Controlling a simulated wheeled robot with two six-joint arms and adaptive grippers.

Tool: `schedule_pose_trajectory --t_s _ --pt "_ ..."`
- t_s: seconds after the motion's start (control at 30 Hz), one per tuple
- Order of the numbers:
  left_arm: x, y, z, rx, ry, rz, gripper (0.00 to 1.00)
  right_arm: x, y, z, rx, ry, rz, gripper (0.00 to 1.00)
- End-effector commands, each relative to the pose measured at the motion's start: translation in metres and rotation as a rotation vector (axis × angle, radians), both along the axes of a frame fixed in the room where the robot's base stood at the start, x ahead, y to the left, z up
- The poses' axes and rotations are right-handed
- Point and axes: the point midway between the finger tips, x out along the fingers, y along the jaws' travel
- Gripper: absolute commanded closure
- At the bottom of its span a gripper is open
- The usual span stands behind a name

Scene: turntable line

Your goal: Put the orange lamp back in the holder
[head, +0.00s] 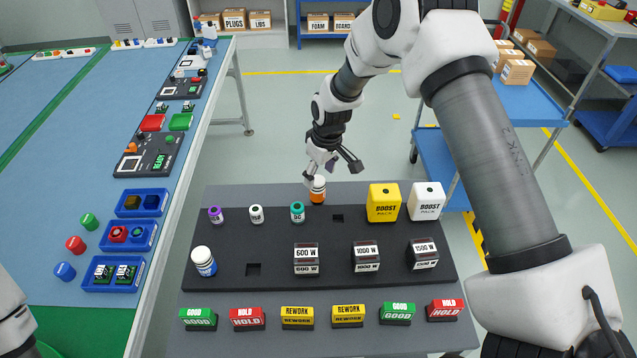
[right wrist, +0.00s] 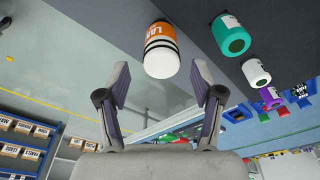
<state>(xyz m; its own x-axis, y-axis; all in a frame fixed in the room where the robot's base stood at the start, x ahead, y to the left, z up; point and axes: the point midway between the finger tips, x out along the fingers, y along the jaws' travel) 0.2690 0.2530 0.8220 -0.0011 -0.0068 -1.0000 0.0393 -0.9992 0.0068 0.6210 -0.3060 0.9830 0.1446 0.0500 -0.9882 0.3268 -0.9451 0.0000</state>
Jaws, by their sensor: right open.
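The orange lamp (head: 317,190), with a white cap, stands upright at the far edge of the table, by the back edge of the black holder (head: 290,235). It also shows in the right wrist view (right wrist: 161,52), just beyond the fingertips. The holder has one empty square hole (head: 338,217) in its back row, right of the green lamp (head: 297,212), and another (head: 253,269) in its front row. My right gripper (head: 334,169) is open and empty beside the orange lamp; its two fingers are spread in the wrist view (right wrist: 160,82). My left gripper is out of view.
A white lamp (head: 256,214) and a purple lamp (head: 215,214) stand left of the green one. Yellow (head: 383,203) and white (head: 426,202) boost packs stand at the right. Clear 600, 1000 and 1500 W blocks and several label blocks are in front. Floor lies behind the table.

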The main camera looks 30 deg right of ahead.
Motion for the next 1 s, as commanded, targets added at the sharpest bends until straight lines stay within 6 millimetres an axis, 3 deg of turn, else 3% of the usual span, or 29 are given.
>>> schedule_pose_trajectory --t_s 0.2,0.37,0.87,1.0 --pt "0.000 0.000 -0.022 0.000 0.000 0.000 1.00 -0.007 -0.003 0.053 0.001 -0.005 0.000 0.33" --pt "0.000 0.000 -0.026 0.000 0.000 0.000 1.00 -0.012 -0.004 0.079 0.000 -0.001 0.000 0.33" --pt "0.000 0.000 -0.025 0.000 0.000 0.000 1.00 -0.013 -0.004 0.084 0.000 0.001 0.000 0.33" --pt "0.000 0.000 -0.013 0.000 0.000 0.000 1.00 -0.012 -0.004 0.096 0.000 0.000 0.000 0.33"
